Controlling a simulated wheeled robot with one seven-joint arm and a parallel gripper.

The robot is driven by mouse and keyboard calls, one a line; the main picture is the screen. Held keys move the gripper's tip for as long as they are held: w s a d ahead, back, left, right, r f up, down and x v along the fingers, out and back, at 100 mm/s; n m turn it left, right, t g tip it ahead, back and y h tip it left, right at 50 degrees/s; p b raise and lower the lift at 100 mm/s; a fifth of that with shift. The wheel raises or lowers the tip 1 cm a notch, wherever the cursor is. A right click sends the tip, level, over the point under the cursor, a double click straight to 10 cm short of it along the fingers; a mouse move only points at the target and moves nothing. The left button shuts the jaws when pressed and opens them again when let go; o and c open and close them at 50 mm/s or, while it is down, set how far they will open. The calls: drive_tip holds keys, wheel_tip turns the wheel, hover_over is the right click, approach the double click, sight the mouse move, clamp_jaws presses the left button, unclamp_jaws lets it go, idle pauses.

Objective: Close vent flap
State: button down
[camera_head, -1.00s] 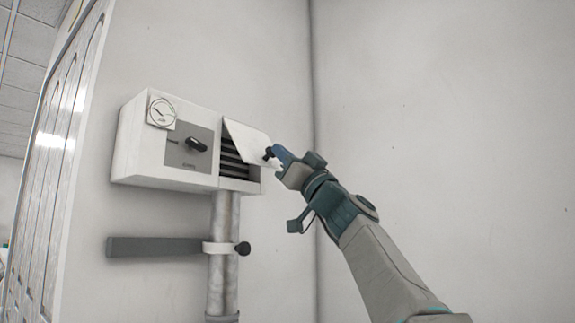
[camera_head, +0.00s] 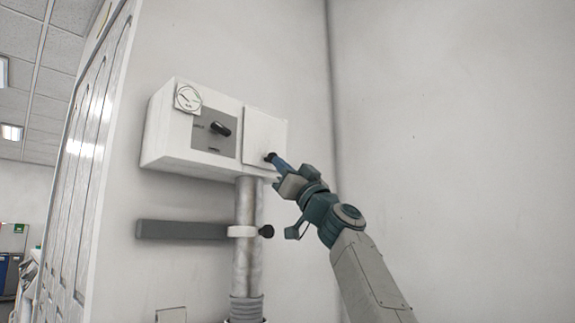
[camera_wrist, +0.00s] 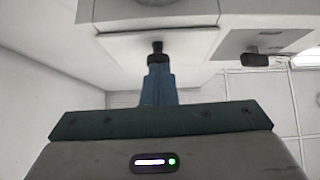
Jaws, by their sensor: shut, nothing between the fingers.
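The vent flap (camera_head: 262,135) is a white square panel on the right part of a white wall box (camera_head: 165,140). It lies flat against the box front, with no dark slats showing. My gripper (camera_head: 271,158) is shut and empty, its tips at the black knob on the flap's lower part.
A dial gauge (camera_head: 187,98) and a grey plate with a black switch (camera_head: 220,129) are on the box's left part. Below, a metal pipe (camera_head: 247,210) carries a dark grey lever (camera_head: 180,229). The wall to the right is bare.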

drive_tip(key=shift+w+a+f, duration=0.2)
drive_tip(key=shift+w+a, duration=0.05)
drive_tip(key=shift+w, duration=0.1)
idle(0.4)
drive_tip(key=shift+f, duration=0.1)
drive_tip(key=shift+s+f+b, duration=0.1)
drive_tip(key=shift+f+b, duration=0.5)
drive_tip(key=shift+b, duration=0.15)
drive_tip(key=d+r+b+v, duration=0.1)
drive_tip(key=b+v, duration=0.4)
drive_tip(key=v, duration=0.8)
drive_tip(key=shift+s, duration=0.35)
drive_tip(key=shift+r, duration=0.1)
